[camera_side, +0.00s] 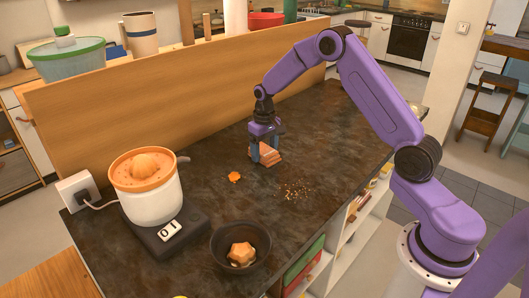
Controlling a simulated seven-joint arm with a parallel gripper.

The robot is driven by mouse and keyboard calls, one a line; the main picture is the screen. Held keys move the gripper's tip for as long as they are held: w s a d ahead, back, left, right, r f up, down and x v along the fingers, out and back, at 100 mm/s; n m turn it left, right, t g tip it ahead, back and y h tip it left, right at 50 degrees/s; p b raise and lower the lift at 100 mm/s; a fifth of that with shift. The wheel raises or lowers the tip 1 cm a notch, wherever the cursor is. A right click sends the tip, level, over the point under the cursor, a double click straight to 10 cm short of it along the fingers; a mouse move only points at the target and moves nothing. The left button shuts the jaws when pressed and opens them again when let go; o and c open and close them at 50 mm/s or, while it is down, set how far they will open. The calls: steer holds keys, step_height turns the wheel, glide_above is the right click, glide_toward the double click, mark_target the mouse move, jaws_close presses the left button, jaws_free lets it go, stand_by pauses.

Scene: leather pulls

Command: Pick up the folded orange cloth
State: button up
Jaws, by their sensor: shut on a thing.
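The folded orange cloth (269,160) is on the dark countertop near the middle of the side view, below my gripper. My gripper (264,151) points down with its fingers around the cloth and is shut on it. The fingers hide part of the cloth. The cloth looks to be at the counter surface; whether it is clear of it cannot be told.
A small orange piece (234,177) lies left of the cloth, and crumbs (297,191) lie to its right. A dark bowl (225,252) holds an orange star-shaped thing (241,254). A citrus juicer (150,203) stands at left. A wooden panel (130,115) rises behind the counter (330,145).

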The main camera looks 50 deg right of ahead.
mark_target(265, 150)
steer(key=shift+r, duration=0.15)
steer(key=shift+r, duration=0.2)
steer(key=r, duration=0.3)
steer(key=shift+s, duration=0.2)
steer(key=s+a+r, duration=0.2)
steer(key=s+r, duration=0.7)
steer(key=s, duration=0.4)
steer(key=shift+s+r, duration=0.15)
steer(key=shift+s, duration=0.1)
